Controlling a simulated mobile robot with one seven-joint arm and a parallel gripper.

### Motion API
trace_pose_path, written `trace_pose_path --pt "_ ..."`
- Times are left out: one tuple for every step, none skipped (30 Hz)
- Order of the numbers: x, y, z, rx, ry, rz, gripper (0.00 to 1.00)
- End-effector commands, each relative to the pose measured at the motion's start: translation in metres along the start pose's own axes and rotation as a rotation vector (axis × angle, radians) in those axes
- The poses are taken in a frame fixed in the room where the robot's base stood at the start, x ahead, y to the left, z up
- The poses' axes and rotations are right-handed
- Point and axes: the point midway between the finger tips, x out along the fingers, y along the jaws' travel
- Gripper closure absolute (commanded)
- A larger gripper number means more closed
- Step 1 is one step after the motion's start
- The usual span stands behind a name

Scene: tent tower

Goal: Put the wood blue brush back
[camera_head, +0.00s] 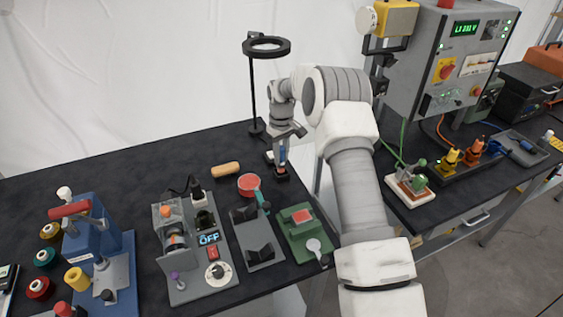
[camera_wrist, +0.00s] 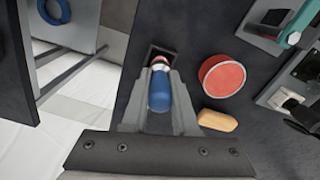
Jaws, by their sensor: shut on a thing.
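The brush (camera_wrist: 159,92) has a blue handle and a reddish-brown part with a pale band beyond it. My gripper (camera_wrist: 160,76) is shut on its blue handle, one finger on each side. The brush's far end is over or in a small black square holder (camera_wrist: 149,52); how deep it sits cannot be told. In the head view, the blue brush (camera_head: 283,156) hangs roughly upright below my gripper (camera_head: 283,142), above the black holder (camera_head: 282,178) near the table's right edge. The bristles are hidden.
A round red container (camera_head: 249,184) and a tan wooden piece (camera_head: 227,169) lie left of the holder. A ring lamp on a stand (camera_head: 253,90) rises behind. Fixtures fill the table's front. A gap separates the right bench (camera_head: 435,205).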

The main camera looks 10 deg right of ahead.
Motion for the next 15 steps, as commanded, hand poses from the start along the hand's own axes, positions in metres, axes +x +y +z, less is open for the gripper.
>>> trace_pose_path --pt "0.007 0.000 0.001 0.000 -0.003 -0.002 1.00" --pt "0.012 0.000 0.001 0.000 -0.003 -0.002 1.00" --pt "0.018 0.000 0.001 0.000 -0.004 -0.002 1.00" --pt "0.022 0.000 0.001 0.000 -0.003 -0.002 1.00" --pt "0.026 0.000 0.001 0.000 -0.002 -0.001 1.00" --pt "0.030 0.000 0.001 -0.001 -0.002 -0.001 1.00" --pt "0.031 0.000 0.001 -0.001 -0.001 0.000 1.00" --pt "0.032 0.001 0.001 0.000 0.000 0.000 1.00" --pt "0.031 0.001 0.000 0.000 0.000 0.001 1.00" --pt "0.031 0.001 0.000 0.000 0.000 0.001 1.00" --pt "0.031 0.001 0.001 0.000 0.000 0.001 1.00" --pt "0.031 0.001 0.001 0.000 0.000 0.001 1.00" --pt "0.031 0.001 0.001 0.000 0.000 0.001 1.00" --pt "0.032 0.001 0.001 0.000 0.000 0.000 1.00" --pt "0.034 0.001 0.001 0.000 0.000 0.000 1.00"
